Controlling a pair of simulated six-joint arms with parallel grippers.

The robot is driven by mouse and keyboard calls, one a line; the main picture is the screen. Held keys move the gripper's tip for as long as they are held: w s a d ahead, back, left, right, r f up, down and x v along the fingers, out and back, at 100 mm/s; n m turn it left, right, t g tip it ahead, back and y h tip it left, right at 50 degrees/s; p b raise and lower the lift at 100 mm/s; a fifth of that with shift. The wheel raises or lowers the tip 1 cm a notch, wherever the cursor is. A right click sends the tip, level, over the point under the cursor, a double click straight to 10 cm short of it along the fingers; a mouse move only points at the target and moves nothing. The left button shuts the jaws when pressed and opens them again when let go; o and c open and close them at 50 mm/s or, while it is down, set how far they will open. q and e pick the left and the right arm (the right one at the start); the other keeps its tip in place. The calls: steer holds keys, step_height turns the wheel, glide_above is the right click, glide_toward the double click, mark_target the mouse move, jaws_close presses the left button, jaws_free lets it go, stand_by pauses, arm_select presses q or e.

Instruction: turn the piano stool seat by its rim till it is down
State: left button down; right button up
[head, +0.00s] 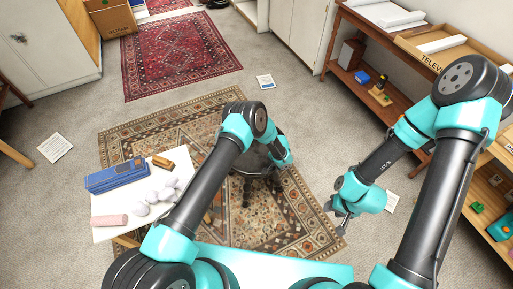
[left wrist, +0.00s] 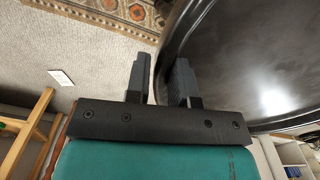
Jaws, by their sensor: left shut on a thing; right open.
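The piano stool has a round, glossy black seat (left wrist: 245,65) that fills the upper right of the left wrist view. In the head view the dark stool (head: 251,163) stands on the patterned rug, partly hidden by my left arm. My left gripper (left wrist: 160,70) is shut on the seat's rim, one finger on each side of the edge. In the head view its fingers are hidden behind my left wrist. My right gripper (head: 338,208) is open and empty, over the rug's right edge and well apart from the stool.
A white low table (head: 115,228) left of the stool holds a blue case (head: 117,175), a pink block (head: 110,221) and several pale round things. A wooden shelf unit (head: 352,85) stands along the right. A red rug (head: 180,50) lies beyond; the carpet around is mostly clear.

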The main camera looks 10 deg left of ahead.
mark_target(247, 171)
arm_select(q)
steer(key=shift+s+a+m, duration=0.4)
steer(key=shift+a+m, duration=0.1)
steer(key=shift+a, duration=0.35)
steer(key=shift+s+a+m, duration=0.35)
steer(key=shift+a+m, duration=0.15)
steer(key=shift+a, duration=0.35)
steer(key=shift+s+a+m, duration=0.45)
steer(key=shift+a+m, duration=0.05)
steer(key=shift+a, duration=0.15)
steer(key=shift+s+a+m, duration=0.45)
steer(key=shift+a+m, duration=0.05)
steer(key=shift+a, duration=0.1)
steer(key=shift+s+a+r, duration=0.1)
steer(key=shift+s, duration=0.05)
steer(key=shift+s+a+m, duration=0.25)
steer(key=shift+a+m, duration=0.55)
steer(key=shift+a, duration=0.25)
steer(key=shift+s+a+m, duration=0.3)
steer(key=shift+a+m, duration=0.5)
steer(key=shift+a, duration=0.3)
steer(key=shift+s+a+m, duration=0.25)
steer(key=shift+a+m, duration=0.55)
steer(key=shift+a, duration=0.25)
